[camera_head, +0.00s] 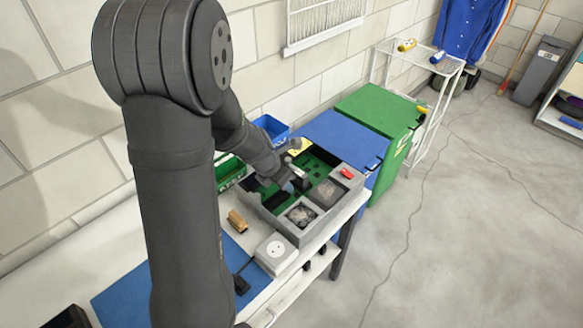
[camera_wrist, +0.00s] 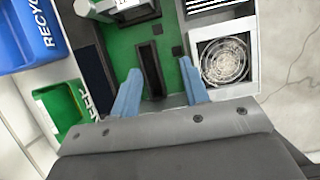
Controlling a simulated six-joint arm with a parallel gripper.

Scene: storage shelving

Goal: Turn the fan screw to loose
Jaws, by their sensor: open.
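A grey casing (camera_head: 285,228) with a green circuit board (camera_head: 315,165) inside sits on the table. A square fan (camera_head: 300,214) is at its near corner, with a second square unit (camera_head: 327,193) beside it. In the wrist view a fan (camera_wrist: 224,60) with a round grille in a light frame is right of my fingers. Its screws are too small to make out. My gripper (camera_wrist: 160,70) is open and empty, its two blue fingers apart over the green board, left of the fan. In the head view my arm hides part of the casing.
A blue bin (camera_wrist: 22,32) and a green bin (camera_wrist: 60,106) stand left of the casing in the wrist view. A white socket box (camera_head: 276,252) and a brown brush (camera_head: 237,221) lie on the table. A red piece (camera_head: 347,173) rests on the casing's right corner.

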